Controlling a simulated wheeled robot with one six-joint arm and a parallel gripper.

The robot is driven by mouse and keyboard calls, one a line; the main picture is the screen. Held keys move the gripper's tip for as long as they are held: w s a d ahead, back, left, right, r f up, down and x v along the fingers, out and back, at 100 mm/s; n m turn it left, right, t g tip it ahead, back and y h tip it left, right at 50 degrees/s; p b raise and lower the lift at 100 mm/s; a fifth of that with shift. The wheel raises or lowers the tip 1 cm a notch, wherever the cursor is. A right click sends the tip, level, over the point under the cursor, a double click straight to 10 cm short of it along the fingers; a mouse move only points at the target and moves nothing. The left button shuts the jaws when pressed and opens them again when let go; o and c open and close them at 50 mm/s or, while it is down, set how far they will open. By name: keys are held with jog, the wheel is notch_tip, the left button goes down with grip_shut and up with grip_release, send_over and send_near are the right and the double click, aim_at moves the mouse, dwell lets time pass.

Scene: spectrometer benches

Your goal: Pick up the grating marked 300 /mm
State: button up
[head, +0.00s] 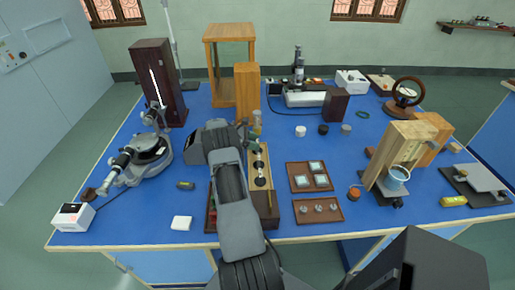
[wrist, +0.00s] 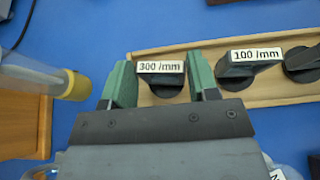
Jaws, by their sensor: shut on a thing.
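The grating marked 300 /mm (wrist: 160,67) shows in the wrist view as a dark piece on a round black base, with a white label. My gripper (wrist: 159,75) has its two green fingers on either side of this grating and is shut on it. The grating is over the left end of a long wooden rack (wrist: 208,97); I cannot tell whether its base still touches the rack. The grating marked 100 /mm (wrist: 256,55) stands to the right on the rack. In the head view the rack (head: 267,207) is partly behind my arm.
In the head view, two brown trays (head: 318,219) are right of the rack. A spectrometer (head: 143,160) stands left, and a tall wooden block (head: 247,90) is behind.

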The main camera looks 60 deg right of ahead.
jog(key=shift+c, duration=1)
jog(key=shift+r, duration=0.1)
